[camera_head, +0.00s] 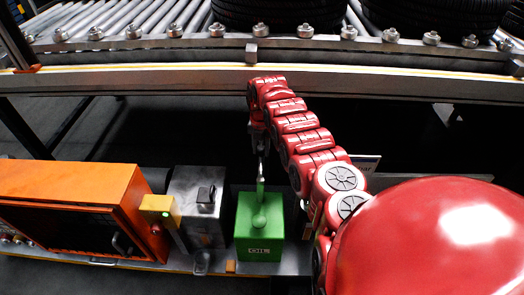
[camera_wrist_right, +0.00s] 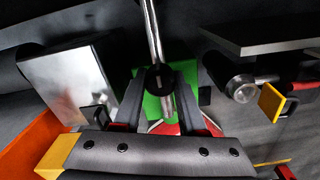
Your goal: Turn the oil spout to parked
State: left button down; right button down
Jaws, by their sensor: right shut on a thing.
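The green oil box (camera_head: 258,245), with a label on its front, stands on the low shelf below the conveyor. Its spout (camera_head: 261,189) rises from the box top toward my right gripper (camera_head: 262,152). In the right wrist view, the spout shows as a long metal rod (camera_wrist_right: 151,30) over the green box (camera_wrist_right: 182,84). My right gripper (camera_wrist_right: 160,75) is shut on the spout near its dark joint, a finger on each side. The spout's far end runs out of the wrist view. My left gripper is not in view.
A grey metal box (camera_head: 200,215) with a yellow block (camera_head: 160,210) stands left of the oil box, then an orange open-fronted cabinet (camera_head: 70,195). The conveyor edge (camera_head: 150,80) runs above, with tyres (camera_head: 275,12) on its rollers. A yellow tab (camera_wrist_right: 271,102) shows at right in the wrist view.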

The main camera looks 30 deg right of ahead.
jog(key=shift+c, duration=2.3)
grip_release()
notch_tip(320, 180, up, 17)
jog(key=p, duration=0.3)
jog(key=shift+r, duration=0.15)
